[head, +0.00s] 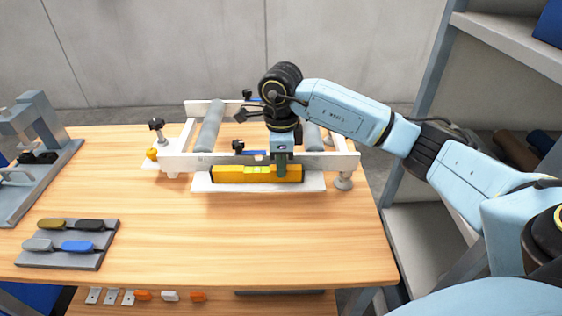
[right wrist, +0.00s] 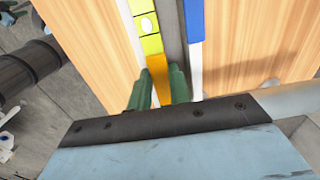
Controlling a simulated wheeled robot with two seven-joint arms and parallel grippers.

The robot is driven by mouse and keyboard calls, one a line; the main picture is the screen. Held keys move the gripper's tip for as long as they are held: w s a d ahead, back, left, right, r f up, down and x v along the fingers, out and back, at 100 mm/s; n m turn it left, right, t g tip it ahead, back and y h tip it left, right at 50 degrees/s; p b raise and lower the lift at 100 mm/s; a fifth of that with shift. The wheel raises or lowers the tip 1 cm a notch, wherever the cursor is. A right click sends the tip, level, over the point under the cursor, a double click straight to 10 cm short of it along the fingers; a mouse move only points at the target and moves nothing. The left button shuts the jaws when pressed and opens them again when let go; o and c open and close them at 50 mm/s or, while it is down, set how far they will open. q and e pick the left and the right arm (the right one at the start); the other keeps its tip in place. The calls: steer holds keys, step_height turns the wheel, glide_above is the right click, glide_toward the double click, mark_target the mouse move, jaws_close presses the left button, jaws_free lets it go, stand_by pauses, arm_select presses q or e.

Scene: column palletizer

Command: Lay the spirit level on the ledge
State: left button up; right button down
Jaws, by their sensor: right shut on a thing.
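The yellow spirit level (head: 240,174) lies lengthwise along the front of the roller frame in the head view, with its pale green vial window near the middle. It also shows in the right wrist view (right wrist: 147,25). My right gripper (head: 283,168) comes down from above and is shut on the level right of its middle; its green fingers (right wrist: 158,88) stand on both sides of it. The white ledge (head: 312,184) runs under and in front of the level. I cannot tell whether the level touches it. My left gripper is out of view.
The roller frame (head: 186,162) with grey rollers (head: 209,128) stands right behind the level. A grey tray (head: 68,261) with several coloured pieces and a grey fixture (head: 38,125) are at the left. The wooden table (head: 230,235) is clear in front. Shelving (head: 420,225) stands at the right.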

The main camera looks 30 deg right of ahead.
steer(key=c, duration=1.3)
jaws_free()
steer(key=shift+f, duration=0.1)
step_height(320, 180, up, 12)
